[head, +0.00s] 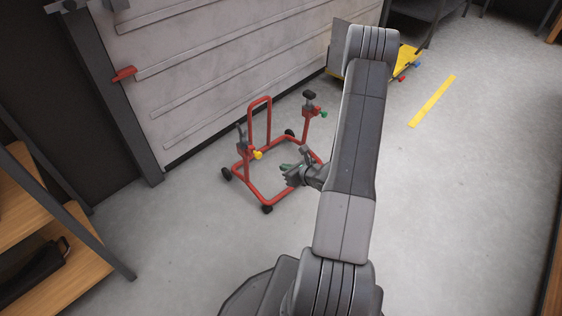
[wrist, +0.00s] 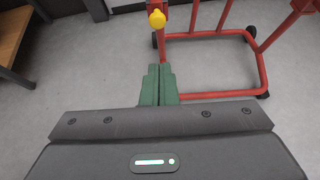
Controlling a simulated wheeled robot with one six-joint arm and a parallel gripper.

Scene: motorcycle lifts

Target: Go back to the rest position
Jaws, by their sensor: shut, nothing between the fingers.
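My gripper (head: 286,172) is in front of a red wheeled stand in the head view, with my grey arm reaching over the floor from the lower right. In the wrist view my gripper (wrist: 158,72) shows its two green fingers pressed together, with nothing between them. The red stand (head: 262,194) has black wheels, a yellow knob (head: 257,155) and a green knob (head: 324,114). Its red frame also shows in the wrist view (wrist: 262,70), beyond the fingers. I cannot tell whether the gripper touches it. My arm hides part of the stand's right side.
A wooden shelf unit (head: 92,246) with a black item (head: 35,270) stands at the left. A pale shutter door (head: 215,60) is behind the stand. A yellow lift (head: 405,62) is at the back. Open floor (head: 460,170) with a yellow stripe (head: 432,101) lies at the right.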

